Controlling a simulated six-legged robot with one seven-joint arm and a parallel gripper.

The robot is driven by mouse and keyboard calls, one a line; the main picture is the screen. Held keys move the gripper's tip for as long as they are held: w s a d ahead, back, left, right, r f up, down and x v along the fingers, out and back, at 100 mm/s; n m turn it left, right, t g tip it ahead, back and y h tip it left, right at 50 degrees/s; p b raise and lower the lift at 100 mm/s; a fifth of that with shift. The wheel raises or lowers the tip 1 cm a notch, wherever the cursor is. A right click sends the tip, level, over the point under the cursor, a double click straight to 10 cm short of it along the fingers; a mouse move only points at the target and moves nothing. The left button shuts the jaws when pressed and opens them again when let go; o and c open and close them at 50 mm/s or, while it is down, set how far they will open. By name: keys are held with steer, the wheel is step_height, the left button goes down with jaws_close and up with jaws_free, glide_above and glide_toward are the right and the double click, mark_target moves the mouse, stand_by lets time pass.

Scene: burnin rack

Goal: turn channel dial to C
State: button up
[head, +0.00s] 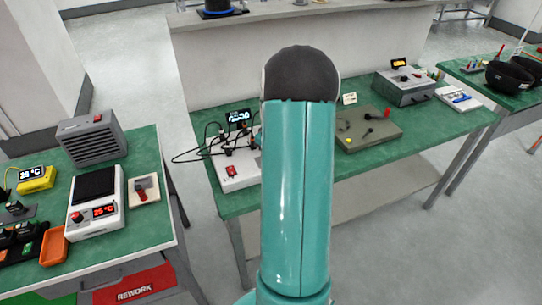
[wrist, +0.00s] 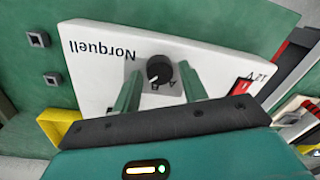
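The channel dial (wrist: 159,71) is a round black knob with a light pointer mark, on a white panel (wrist: 95,70) lettered "Norquell", upside down in the wrist view. The letters A and B show just below the dial there; I cannot make out a C. The pointer mark seems to lie toward the lower left, near B, but is small. My gripper (wrist: 160,74) is open, with one teal finger on each side of the dial and gaps between; contact is not visible. In the head view my arm hides the gripper and dial.
A red switch (wrist: 241,87) marked 12 V sits right of the fingers. A yellow object (wrist: 58,125) shows at lower left. In the head view, a white unit with cables (head: 240,178) and a grey-green box (head: 368,130) stand on the green bench.

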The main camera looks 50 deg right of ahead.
steer(key=shift+o, duration=0.4)
step_height(320, 180, up, 14)
steer(key=shift+d, duration=0.4)
steer(key=shift+f, duration=0.1)
stand_by(0.3)
